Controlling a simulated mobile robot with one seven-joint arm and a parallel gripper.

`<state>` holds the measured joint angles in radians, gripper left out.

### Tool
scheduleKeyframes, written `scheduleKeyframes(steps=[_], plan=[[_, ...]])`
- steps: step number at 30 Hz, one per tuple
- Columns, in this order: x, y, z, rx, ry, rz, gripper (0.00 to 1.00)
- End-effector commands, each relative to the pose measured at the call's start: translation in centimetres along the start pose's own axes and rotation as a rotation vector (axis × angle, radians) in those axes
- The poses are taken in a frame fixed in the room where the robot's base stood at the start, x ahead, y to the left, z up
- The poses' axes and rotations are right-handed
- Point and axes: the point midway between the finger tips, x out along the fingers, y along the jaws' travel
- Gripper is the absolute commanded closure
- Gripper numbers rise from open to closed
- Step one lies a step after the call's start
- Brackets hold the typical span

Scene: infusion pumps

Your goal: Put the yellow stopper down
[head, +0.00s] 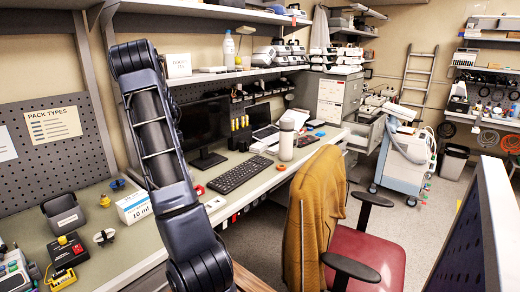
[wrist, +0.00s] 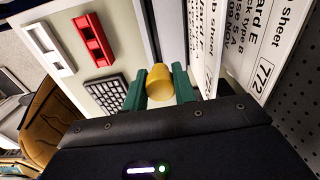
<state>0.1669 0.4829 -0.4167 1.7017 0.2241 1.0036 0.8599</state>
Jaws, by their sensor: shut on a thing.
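The yellow stopper (wrist: 159,82) is between the green fingers of my gripper (wrist: 160,86) in the wrist view. The fingers are shut on its sides, and its rounded end points away from the wrist. A pale surface lies beyond it. I cannot tell how far the stopper is above that surface. The head view shows my dark arm crossing the bench, but not my gripper or the held stopper.
In the wrist view, printed sheets (wrist: 270,45) stand close on the right; a red holder (wrist: 95,40), white holder (wrist: 48,45) and dark grid (wrist: 106,92) lie left. In the head view, a 10 ml box (head: 134,207), dark cup (head: 63,213) and keyboard (head: 240,174) occupy the bench.

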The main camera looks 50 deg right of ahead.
Motion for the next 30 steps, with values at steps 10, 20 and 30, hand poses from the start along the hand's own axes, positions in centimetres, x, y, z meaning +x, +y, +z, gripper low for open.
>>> scheduleKeyframes(steps=[10,20,30], plan=[[-3.1,3.3,-11.4,0.136,0.001,-0.001,0.94],[-3.5,4.9,-15.1,0.181,-0.001,0.002,0.94],[3.2,5.0,-15.1,0.182,-0.002,0.004,0.94]])
